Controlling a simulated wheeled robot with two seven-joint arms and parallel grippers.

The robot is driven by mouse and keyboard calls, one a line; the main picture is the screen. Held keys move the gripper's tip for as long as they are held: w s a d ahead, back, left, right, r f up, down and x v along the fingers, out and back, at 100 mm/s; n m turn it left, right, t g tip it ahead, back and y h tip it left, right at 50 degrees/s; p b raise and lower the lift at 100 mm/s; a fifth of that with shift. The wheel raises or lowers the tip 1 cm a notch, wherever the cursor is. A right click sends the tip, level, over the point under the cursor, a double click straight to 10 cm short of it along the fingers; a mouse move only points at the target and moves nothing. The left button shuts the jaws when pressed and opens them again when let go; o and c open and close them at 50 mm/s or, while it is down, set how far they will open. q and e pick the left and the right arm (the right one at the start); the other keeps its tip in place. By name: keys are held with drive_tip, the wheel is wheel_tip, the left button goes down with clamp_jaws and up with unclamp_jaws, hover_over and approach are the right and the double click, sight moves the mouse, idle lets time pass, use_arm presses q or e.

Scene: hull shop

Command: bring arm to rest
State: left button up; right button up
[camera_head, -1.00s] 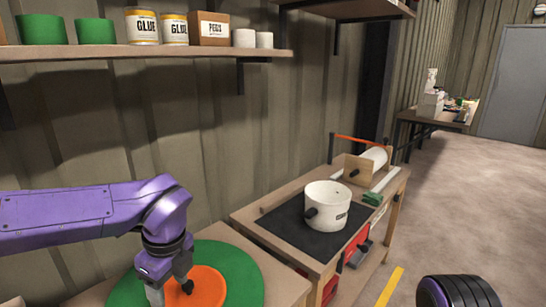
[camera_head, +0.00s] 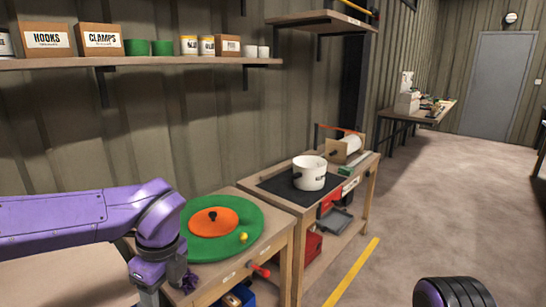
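My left arm, purple, comes in from the left. Its gripper (camera_head: 168,290) points down at the lower left, in front of the near workbench; its fingertips are cut off or too unclear to tell open from shut. At the right bottom edge a dark ringed part with purple bands (camera_head: 455,293) shows, likely of my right arm; the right gripper is not seen. A green disc (camera_head: 248,215) with an orange disc (camera_head: 213,222) and a dark knob lies on the near bench, apart from the gripper. A small yellow ball (camera_head: 243,237) sits on the green disc.
A white pot (camera_head: 309,173) stands on a black mat (camera_head: 275,186) on the second bench. A shelf (camera_head: 150,62) with boxes and tins hangs on the wall. A red-handled tool (camera_head: 258,270) sticks out from the near bench's front. Floor to the right is clear past a yellow line (camera_head: 352,272).

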use_arm(q)
drive_tip(key=w+a+f+m+t+y, duration=0.4)
drive_tip(key=w+a+f+m+t, duration=0.1)
drive_tip(key=m, duration=0.9)
drive_tip(key=s+a+f+m+t+p, duration=0.15)
drive_tip(key=s+f+m, duration=0.25)
drive_tip(key=f+m, duration=1.05)
drive_tip(key=s+a+f+m+g+p, duration=0.1)
drive_tip(key=s+f+m, duration=0.3)
drive_tip(key=s, duration=0.4)
drive_tip(key=s+a+f+m+g+h+p, duration=0.1)
drive_tip(key=s+f+m, duration=0.3)
drive_tip(key=s, duration=0.5)
drive_tip(key=s+a+f+m+g+h+p, duration=0.1)
drive_tip(key=s+f+m+g, duration=0.1)
drive_tip(key=s+f+m, duration=0.3)
drive_tip(key=s+m, duration=0.2)
drive_tip(key=s, duration=0.2)
drive_tip(key=shift+s+p, duration=0.15)
drive_tip(key=shift+p, duration=0.25)
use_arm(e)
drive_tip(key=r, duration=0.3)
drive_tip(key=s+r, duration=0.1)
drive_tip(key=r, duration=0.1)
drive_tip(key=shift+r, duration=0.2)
